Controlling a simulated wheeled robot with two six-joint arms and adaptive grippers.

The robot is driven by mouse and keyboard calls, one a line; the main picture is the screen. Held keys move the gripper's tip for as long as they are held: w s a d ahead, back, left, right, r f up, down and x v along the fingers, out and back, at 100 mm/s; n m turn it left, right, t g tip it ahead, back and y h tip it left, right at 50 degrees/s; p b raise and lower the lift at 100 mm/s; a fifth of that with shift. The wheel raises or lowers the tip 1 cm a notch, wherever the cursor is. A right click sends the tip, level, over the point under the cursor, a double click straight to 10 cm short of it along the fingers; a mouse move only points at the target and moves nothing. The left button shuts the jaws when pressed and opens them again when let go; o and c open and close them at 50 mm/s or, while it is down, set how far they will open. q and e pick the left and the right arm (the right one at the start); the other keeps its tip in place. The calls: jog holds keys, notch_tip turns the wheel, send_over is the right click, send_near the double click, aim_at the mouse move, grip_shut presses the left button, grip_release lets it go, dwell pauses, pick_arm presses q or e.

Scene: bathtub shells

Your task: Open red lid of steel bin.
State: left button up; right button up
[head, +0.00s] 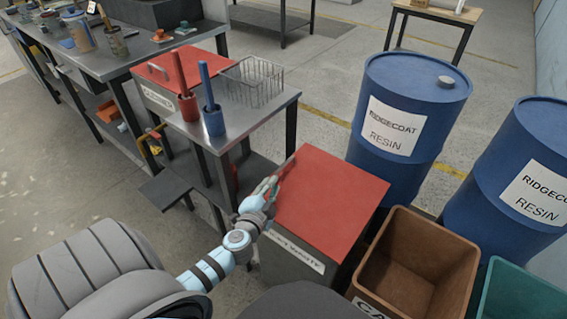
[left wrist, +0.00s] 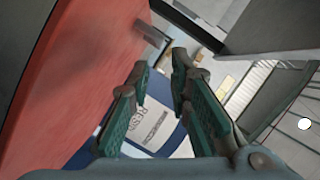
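The steel bin (head: 290,262) stands in the lower middle of the head view, with a partly covered label on its front. Its flat red lid (head: 330,205) lies on top and looks closed. My left gripper (head: 272,184) is at the lid's left edge, with its fingers pointing away from me. In the left wrist view, the two green-padded fingers (left wrist: 160,75) are apart with nothing between them. The red lid (left wrist: 75,75) fills the left side there, and a short grey metal piece (left wrist: 150,35) shows by its edge. I cannot tell whether a finger touches the lid. My right gripper is not visible.
A steel table (head: 230,125) with red and blue holders, a wire basket (head: 252,82) and a red-lidded box (head: 165,75) stands left of the bin. Blue drums (head: 410,100) stand behind right. An open brown crate (head: 420,255) is close on the right.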

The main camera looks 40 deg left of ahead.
aim_at(283, 165)
pick_arm(q)
jog(key=b+x, duration=0.2)
jog(key=x, duration=0.9)
jog(key=shift+f+b, duration=0.15)
jog(key=shift+b, duration=0.2)
jog(key=shift+w+a, duration=0.15)
jog(key=shift+w, duration=0.2)
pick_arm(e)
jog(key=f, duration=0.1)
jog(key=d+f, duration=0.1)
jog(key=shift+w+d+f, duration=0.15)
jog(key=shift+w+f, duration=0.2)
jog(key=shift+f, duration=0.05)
pick_arm(q)
jog(key=shift+c, duration=0.6)
grip_shut()
